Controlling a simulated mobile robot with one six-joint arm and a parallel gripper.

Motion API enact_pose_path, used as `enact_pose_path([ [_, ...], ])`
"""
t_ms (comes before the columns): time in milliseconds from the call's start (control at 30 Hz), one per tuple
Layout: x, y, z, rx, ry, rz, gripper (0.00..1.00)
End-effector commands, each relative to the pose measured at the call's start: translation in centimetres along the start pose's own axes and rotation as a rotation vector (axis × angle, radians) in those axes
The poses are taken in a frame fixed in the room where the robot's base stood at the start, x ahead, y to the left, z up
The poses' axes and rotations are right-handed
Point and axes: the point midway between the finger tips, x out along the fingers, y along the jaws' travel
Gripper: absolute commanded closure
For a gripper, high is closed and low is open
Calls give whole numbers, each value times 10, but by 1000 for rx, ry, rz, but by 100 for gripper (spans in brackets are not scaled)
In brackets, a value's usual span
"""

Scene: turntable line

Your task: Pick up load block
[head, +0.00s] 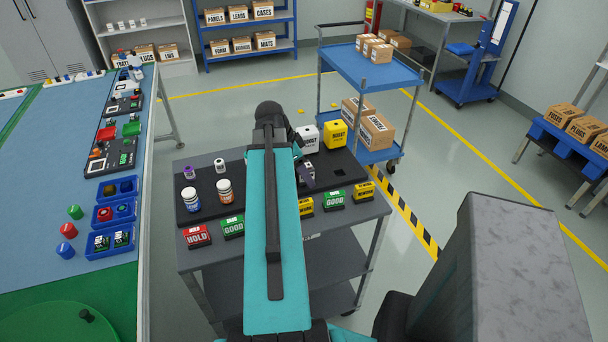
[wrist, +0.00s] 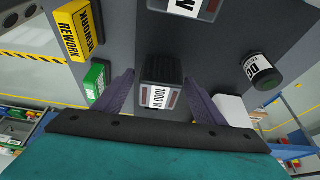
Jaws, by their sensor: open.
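The load block, a dark block with a ribbed top and a white label reading 1000 W (wrist: 160,72), stands on the dark cart top in the wrist view. My gripper (wrist: 159,80) is open, with one purple finger on each side of the block. Gaps show between the fingers and the block, so it is not clamped.
A yellow REWORK block (wrist: 78,30) and a green block (wrist: 97,82) stand left of my gripper. A dark DC cylinder (wrist: 262,72) and a white block (wrist: 232,110) are to the right. Another labelled block (wrist: 185,8) is ahead. A blue cart (head: 370,75) stands behind.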

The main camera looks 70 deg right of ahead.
Motion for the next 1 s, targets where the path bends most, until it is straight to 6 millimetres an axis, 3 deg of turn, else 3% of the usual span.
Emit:
enact_pose_path([
  [633, 3, 0, 0, -1, 0, -1, 36],
  [1000, 3, 0, 1, -1, 0, -1, 97],
])
